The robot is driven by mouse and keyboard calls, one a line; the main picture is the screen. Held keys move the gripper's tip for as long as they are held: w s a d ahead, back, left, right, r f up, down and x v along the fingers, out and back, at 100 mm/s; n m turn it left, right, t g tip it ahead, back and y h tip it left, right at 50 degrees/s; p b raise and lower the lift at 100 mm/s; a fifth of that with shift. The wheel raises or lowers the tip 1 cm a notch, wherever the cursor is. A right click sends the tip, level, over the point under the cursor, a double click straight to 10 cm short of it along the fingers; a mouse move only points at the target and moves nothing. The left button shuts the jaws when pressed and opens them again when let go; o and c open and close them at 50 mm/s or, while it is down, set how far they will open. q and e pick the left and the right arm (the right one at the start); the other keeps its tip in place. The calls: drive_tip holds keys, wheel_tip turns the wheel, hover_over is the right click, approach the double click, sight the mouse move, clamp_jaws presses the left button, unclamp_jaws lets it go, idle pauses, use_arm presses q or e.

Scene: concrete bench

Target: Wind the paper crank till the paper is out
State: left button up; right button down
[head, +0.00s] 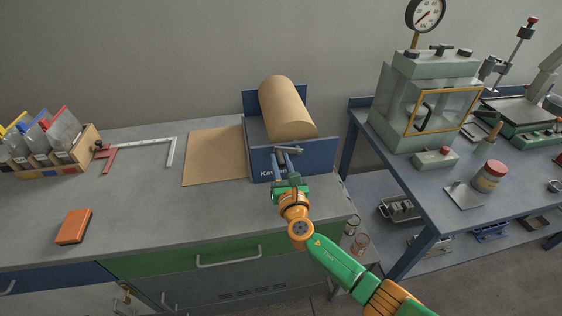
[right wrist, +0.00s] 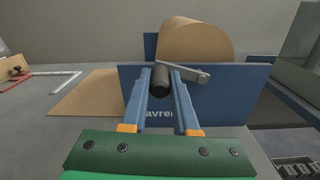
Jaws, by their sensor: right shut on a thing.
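A thick roll of brown paper (head: 286,108) sits in a blue dispenser (head: 318,155) on the grey bench; the roll also shows in the right wrist view (right wrist: 195,42). A sheet of brown paper (head: 213,157) lies flat on the bench to the left of the dispenser. The crank is on the dispenser's front face, with a grey arm (right wrist: 188,73) and a dark knob (right wrist: 160,80). My right gripper (head: 282,157) is shut on the knob, one blue finger on each side; it also shows in the right wrist view (right wrist: 160,84). My left gripper is not in view.
A wooden holder (head: 85,150) with coloured-top pouches, a red-and-white square (head: 140,145) and an orange block (head: 73,227) stand or lie on the bench's left. A gap separates the bench from a blue table (head: 400,160) bearing a green-grey press (head: 430,95).

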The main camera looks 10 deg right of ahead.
drive_tip(key=shift+f, duration=0.1)
drive_tip(key=c, duration=0.7)
unclamp_jaws()
drive_tip(key=shift+s, duration=0.35)
drive_tip(key=s+p, duration=0.1)
drive_tip(key=s, duration=0.5)
drive_tip(key=shift+s+d, duration=0.15)
drive_tip(key=shift+s, duration=0.1)
drive_tip(key=shift+w, duration=0.1)
